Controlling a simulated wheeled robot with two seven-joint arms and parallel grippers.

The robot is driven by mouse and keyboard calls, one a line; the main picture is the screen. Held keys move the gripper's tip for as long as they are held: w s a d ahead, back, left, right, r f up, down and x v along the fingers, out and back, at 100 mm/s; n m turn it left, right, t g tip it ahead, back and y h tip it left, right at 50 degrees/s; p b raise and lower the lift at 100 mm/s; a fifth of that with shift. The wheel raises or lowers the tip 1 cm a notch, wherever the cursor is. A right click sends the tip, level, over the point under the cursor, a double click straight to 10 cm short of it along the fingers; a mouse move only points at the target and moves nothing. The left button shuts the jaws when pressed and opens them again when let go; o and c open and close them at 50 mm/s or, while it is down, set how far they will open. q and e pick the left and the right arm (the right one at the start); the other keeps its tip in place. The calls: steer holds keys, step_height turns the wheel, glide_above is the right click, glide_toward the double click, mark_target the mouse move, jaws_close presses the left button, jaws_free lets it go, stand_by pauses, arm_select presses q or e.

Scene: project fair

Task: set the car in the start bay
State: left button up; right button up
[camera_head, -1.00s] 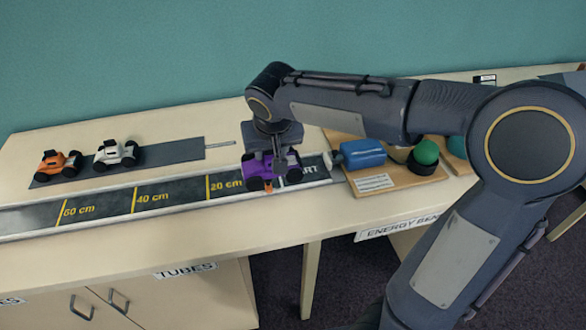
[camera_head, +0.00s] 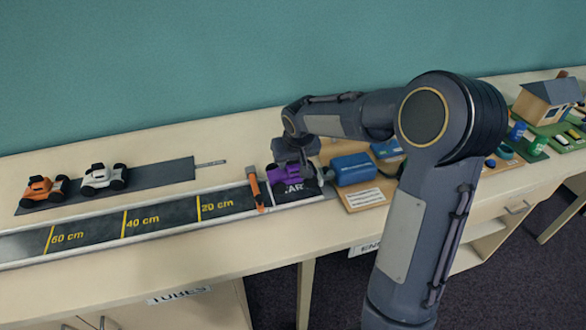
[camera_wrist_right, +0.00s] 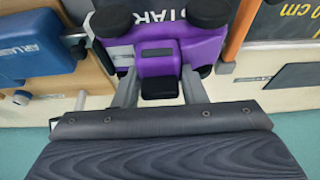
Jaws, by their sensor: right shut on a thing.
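The purple car (camera_head: 287,173) with black wheels is in my right gripper (camera_head: 294,158), at the START end of the dark track. In the right wrist view the two fingers (camera_wrist_right: 160,92) are shut on the narrow end of the car (camera_wrist_right: 158,62). The start bay (camera_head: 296,192) is the dark track end with white START lettering, partly covered by the car. I cannot tell whether the wheels touch the bay floor. An orange gate bar (camera_head: 256,189) stands at the bay's left edge, beside the car. My left gripper is not in view.
A blue motor-like block (camera_head: 352,169) sits on a wooden board (camera_head: 370,196) just right of the bay. An orange car (camera_head: 42,190) and a white car (camera_head: 104,178) stand on a grey strip (camera_head: 165,174) behind the track. The track (camera_head: 160,216) left of the gate is empty.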

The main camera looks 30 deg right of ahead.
mark_target(293, 170)
steer(key=f, duration=0.3)
steer(key=shift+w+d+f, duration=0.1)
steer(key=shift+d+f, duration=0.1)
steer(key=shift+f, duration=0.15)
